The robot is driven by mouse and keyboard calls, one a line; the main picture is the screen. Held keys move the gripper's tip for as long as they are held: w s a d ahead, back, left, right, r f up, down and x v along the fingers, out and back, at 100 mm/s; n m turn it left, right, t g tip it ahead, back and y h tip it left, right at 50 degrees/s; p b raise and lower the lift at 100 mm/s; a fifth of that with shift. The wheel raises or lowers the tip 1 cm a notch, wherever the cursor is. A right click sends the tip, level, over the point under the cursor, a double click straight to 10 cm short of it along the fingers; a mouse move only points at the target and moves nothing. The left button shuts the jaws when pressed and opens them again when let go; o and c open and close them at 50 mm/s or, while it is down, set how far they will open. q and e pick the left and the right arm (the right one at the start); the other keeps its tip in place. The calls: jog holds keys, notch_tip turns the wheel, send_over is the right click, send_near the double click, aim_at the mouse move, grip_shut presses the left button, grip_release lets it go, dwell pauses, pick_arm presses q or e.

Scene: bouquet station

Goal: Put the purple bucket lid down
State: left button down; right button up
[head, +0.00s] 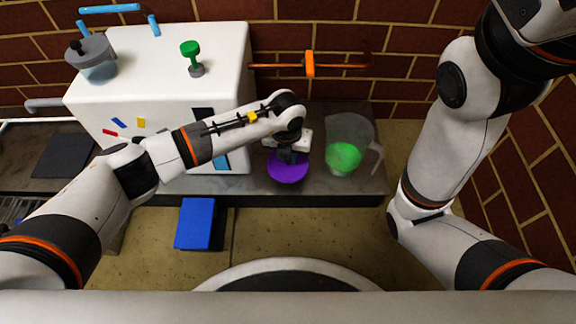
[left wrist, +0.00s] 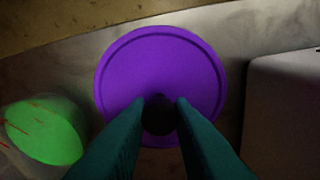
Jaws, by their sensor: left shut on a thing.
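The purple bucket lid (head: 288,171) is a round disc with a raised rim. In the head view it is at the counter, between the white box and the clear jug. In the left wrist view the lid (left wrist: 160,65) fills the middle, with a dark knob (left wrist: 158,114) at its centre. My left gripper (head: 291,152) is above the lid; its two teal fingers (left wrist: 160,120) are shut on the knob. I cannot tell whether the lid touches the counter. My right gripper is not in view.
A clear jug (head: 351,131) with green contents stands right of the lid. A large white box (head: 215,60) stands to the left. The grey counter (head: 260,187) has its front edge just before the lid. A blue block (head: 195,223) is below that edge.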

aim_at(288, 162)
pick_arm(q)
notch_tip(288, 162, down, 3)
jog(key=shift+f+b, duration=0.2)
jog(key=shift+b, duration=0.9)
jog(key=shift+r, duration=0.15)
jog(key=c, duration=1.3)
grip_release()
